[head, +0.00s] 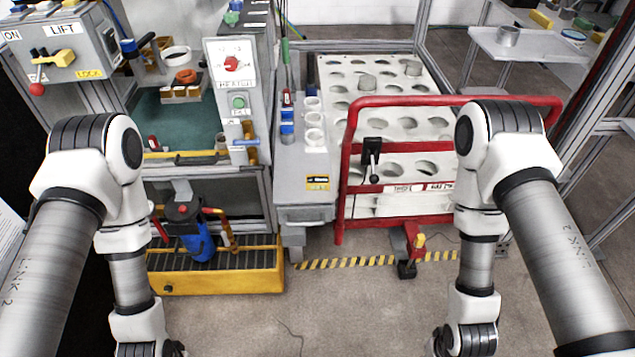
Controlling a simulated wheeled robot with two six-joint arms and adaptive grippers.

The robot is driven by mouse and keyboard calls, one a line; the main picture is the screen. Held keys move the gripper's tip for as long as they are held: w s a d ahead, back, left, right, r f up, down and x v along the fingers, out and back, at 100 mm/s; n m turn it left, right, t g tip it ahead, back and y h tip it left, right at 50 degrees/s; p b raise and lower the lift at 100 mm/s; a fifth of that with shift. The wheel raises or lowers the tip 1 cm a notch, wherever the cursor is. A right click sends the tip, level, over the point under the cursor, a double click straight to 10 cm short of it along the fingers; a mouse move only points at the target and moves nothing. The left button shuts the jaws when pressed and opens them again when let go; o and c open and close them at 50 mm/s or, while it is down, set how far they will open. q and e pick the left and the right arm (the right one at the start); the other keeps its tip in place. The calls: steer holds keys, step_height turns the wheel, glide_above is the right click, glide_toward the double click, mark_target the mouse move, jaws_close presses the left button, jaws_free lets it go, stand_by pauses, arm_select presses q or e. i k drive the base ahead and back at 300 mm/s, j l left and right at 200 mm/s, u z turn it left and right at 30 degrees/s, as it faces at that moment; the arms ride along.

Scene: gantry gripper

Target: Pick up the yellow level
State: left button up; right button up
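A long thin yellow bar (172,154), which may be the level, lies along the front edge of the green-matted bench at the left. A dark tool lies close in front of it. A short yellow block (542,19) on the far right bench is another possible level, too small to tell. Both of my arms reach down at the left and right sides of the picture. Their lower ends are cut off by the bottom edge, so neither gripper can be seen. Neither arm is near a yellow thing on the benches.
A LIFT box (55,45) with a yellow lever stands at top left. A red rail gate (348,185) fronts a white perforated rack (395,75). A yellow tray (215,280) holds a blue container (197,240). The middle floor is clear.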

mark_target(315, 183)
steer(key=i+l+u, duration=0.15)
steer(key=l, duration=0.3)
steer(key=i+l+u, duration=0.1)
steer(key=l, duration=0.35)
steer(key=i+l+u, duration=0.15)
steer(key=l, duration=0.3)
steer(key=i+l+u, duration=0.15)
steer(key=l, duration=0.35)
steer(key=l+u, duration=0.1)
steer(key=l, duration=0.4)
steer(key=i, duration=0.1)
